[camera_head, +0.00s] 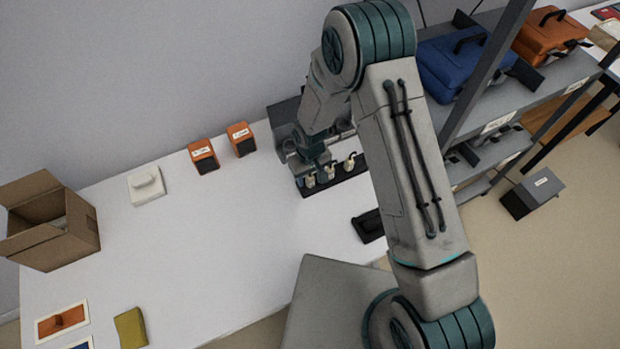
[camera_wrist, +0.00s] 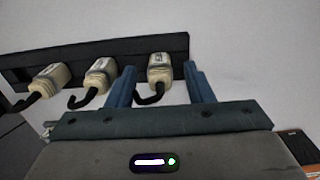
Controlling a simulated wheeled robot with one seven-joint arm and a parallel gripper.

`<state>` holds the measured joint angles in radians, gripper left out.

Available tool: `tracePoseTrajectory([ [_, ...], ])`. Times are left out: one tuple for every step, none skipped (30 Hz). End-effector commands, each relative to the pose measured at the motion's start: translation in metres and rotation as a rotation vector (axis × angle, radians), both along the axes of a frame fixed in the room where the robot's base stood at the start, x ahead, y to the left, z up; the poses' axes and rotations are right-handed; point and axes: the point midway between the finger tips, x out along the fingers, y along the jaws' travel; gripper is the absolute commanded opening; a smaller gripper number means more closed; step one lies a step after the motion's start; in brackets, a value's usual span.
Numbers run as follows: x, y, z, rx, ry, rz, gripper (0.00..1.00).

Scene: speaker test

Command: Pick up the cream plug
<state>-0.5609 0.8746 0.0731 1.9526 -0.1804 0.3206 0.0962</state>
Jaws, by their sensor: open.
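Three cream plugs with dark curved cables sit in a row on a black rack. In the wrist view, the right cream plug (camera_wrist: 160,68) lies between the two blue fingers of my gripper (camera_wrist: 160,70), with gaps visible on both sides. The middle plug (camera_wrist: 101,72) is outside the fingers, just left of them, and the left plug (camera_wrist: 49,76) is farther left. The black rack (camera_wrist: 95,50) runs behind them. In the head view, my gripper (camera_head: 316,165) is over the rack (camera_head: 342,182), and its fingertips are hard to make out.
Two orange boxes (camera_head: 203,156) (camera_head: 241,139) and a white block (camera_head: 146,185) stand on the white table (camera_head: 180,250). An open cardboard box (camera_head: 50,228) is at the left. A black tray (camera_head: 368,226) lies near the rack. Shelving (camera_head: 490,125) with cases stands right.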

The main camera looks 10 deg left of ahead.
Motion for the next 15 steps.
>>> tracePoseTrajectory([
  [0.0002,0.0001,-0.0001,0.0,0.0,0.0,0.47],
  [0.0002,0.0001,-0.0001,0.001,-0.001,0.0,0.47],
  [0.0002,0.0001,0.0,0.001,-0.001,0.0,0.47],
  [0.0001,0.0002,0.0,0.001,-0.001,0.0,0.47],
  [0.0,0.0001,0.0,0.0,0.0,0.0,0.44],
  [0.0,0.0001,0.0001,0.0,0.0,0.0,0.33],
  [0.0,0.0001,0.0001,0.0,0.0,0.0,0.25],
  [0.0,0.0001,0.0001,0.0,0.0,0.0,0.17],
  [0.0,0.0001,0.0002,0.0,0.0,0.0,0.05],
  [0.0,0.0001,0.0002,0.0,0.0,0.0,0.0],
  [0.0,0.0001,0.0002,0.0,0.0,0.0,0.0],
  [0.0,0.0001,0.0002,0.0,0.0,0.0,0.0],
  [0.0,0.0001,0.0003,0.0,0.0,0.0,0.0],
  [0.0,0.0001,0.0003,0.0,0.0,0.0,0.0],
  [-0.0001,0.0001,0.0003,0.0,0.0,0.0,0.0],
])
